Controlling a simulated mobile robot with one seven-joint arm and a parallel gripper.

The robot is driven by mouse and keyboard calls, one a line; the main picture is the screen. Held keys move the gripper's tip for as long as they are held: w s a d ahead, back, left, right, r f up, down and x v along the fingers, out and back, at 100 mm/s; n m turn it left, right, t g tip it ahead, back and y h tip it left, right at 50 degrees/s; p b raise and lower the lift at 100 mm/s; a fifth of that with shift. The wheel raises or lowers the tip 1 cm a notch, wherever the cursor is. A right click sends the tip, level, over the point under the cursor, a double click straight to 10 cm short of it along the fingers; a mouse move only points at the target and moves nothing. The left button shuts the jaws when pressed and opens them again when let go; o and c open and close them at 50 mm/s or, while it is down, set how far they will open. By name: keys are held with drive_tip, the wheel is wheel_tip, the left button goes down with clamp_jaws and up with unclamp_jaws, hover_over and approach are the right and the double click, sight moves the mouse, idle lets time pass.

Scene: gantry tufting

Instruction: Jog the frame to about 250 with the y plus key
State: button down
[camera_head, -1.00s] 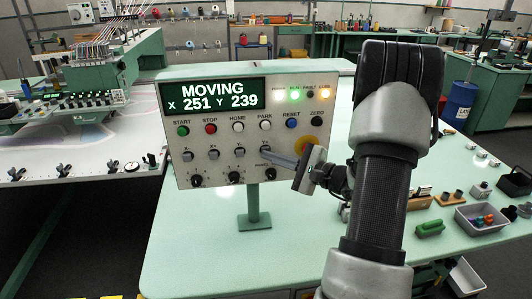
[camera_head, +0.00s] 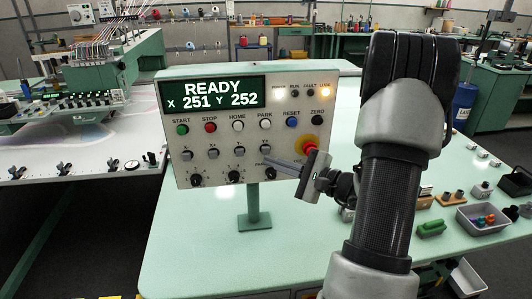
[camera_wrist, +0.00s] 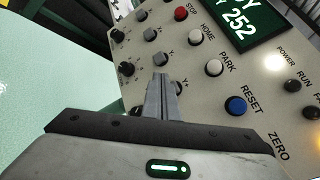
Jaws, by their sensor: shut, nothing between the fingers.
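The control panel (camera_head: 222,178) stands upright, and its display (camera_head: 214,94) reads READY, X 251, Y 252. The y plus key (camera_head: 265,154) is the rightmost of the jog keys in the middle row. My gripper (camera_head: 268,161) is shut and empty, with its fingertips just below and in front of that key. In the wrist view, the fingers (camera_wrist: 160,80) point at the panel and partly hide the y plus key (camera_wrist: 179,87). The y minus key (camera_wrist: 160,60) lies just beyond the tips. Whether the tips touch the key is not clear.
A red stop button (camera_head: 310,149) on a yellow ring sits right beside my gripper. Black knobs (camera_head: 233,176) line the panel below the jog keys. A grey bin (camera_head: 481,220) and small parts lie on the bench to the right. The tufting machine (camera_head: 100,75) is at the left.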

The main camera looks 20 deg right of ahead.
drive_tip(key=s, duration=0.1)
drive_tip(key=s+a, duration=0.1)
drive_tip(key=s, duration=0.1)
drive_tip(key=shift+s+b, duration=0.2)
drive_tip(key=shift+b, duration=0.1)
idle(1.6)
